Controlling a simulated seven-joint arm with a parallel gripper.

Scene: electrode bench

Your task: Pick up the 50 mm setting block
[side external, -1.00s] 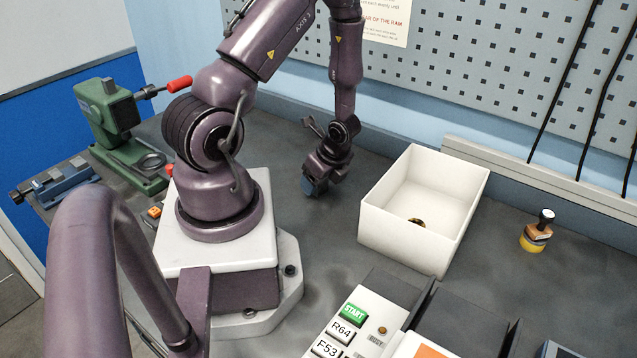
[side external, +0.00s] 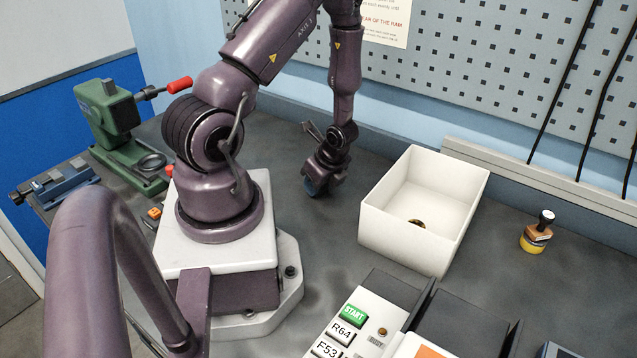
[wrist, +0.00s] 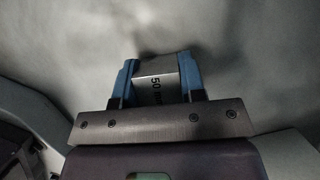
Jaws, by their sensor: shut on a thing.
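The setting block (wrist: 157,76) is a grey metal block marked "50" in the wrist view. It sits between the two blue fingers of my gripper (wrist: 160,80), which are shut on it. In the side external view my gripper (side external: 316,187) is low over the bench, left of the white bin. The block is hidden there behind the fingers and the wrist. I cannot tell whether the block touches the bench.
A white open bin (side external: 395,228) with a small dark and gold thing in its bottom stands to the right. A button panel (side external: 340,335) is in front. A green press (side external: 118,130) is at left.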

